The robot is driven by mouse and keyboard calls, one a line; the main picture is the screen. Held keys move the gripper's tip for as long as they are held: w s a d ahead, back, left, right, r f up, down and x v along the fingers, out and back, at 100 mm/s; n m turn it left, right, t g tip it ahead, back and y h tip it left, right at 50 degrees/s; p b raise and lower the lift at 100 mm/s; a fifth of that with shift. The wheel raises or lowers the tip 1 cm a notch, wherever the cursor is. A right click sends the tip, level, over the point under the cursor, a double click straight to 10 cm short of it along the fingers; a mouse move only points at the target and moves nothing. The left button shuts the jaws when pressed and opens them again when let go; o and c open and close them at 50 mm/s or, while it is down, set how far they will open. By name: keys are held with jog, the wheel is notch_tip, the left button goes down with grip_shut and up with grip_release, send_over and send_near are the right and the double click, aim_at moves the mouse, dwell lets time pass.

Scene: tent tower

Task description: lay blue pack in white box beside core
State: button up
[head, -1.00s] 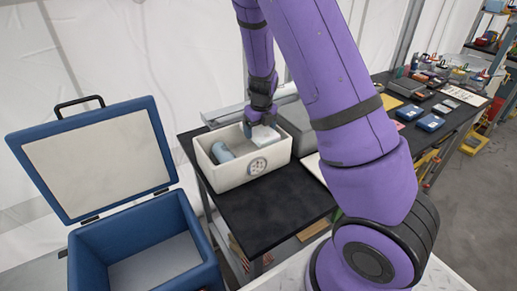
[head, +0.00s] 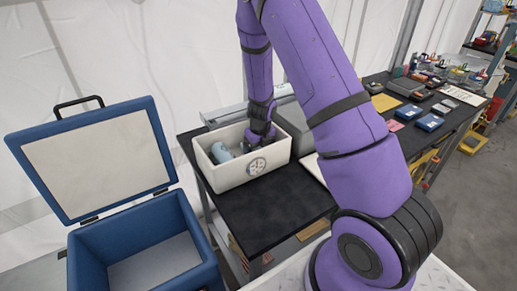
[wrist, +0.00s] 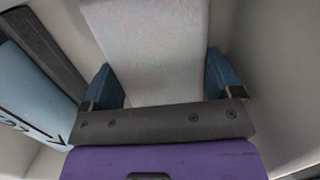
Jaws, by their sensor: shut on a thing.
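The white box (head: 228,178) stands open on the black table, a round emblem on its front wall. A light blue-grey cylinder, which I take as the core (head: 221,153), lies in its left part. My gripper (head: 258,142) reaches down into the right part of the box. In the wrist view my gripper (wrist: 163,82) is shut on a pale, nearly white pack (wrist: 160,45) between its blue fingertips. I see no blue on this pack. The core (wrist: 32,100) shows at the left, apart from the pack. The pack's underside and any contact with the box floor are hidden.
A blue cooler (head: 150,240) with its lid up stands at the left front. A grey case (head: 296,122) is close behind the box at the right. Blue packs (head: 430,122) and other small items lie farther right on the table (head: 265,205).

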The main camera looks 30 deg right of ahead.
jog(key=o, duration=0.9)
jog(key=shift+f, duration=0.1)
notch_tip(320, 180, up, 12)
jog(key=s, duration=0.1)
jog(key=s+a+r+n+t+y, duration=0.1)
jog(key=s+a+r+n, duration=0.4)
jog(key=r+n, duration=0.4)
jog(key=s+a+r+n+t+y, duration=0.1)
jog(key=s+a+r+n+y, duration=0.1)
jog(key=s+r+n, duration=0.7)
jog(key=shift+s+a+r+n+t+h, duration=0.4)
jog(key=shift+s+r+n, duration=1.2)
jog(key=shift+s+n, duration=1.2)
jog(key=shift+s+a+r+n+t+h, duration=0.2)
jog(key=shift+s+a+r+n+h, duration=0.35)
jog(key=shift+s+r+n, duration=1.65)
jog(key=shift+s+a+r+n+t+h, duration=0.3)
jog(key=shift+s+r+n+h, duration=0.5)
jog(key=shift+s+n, duration=2.6)
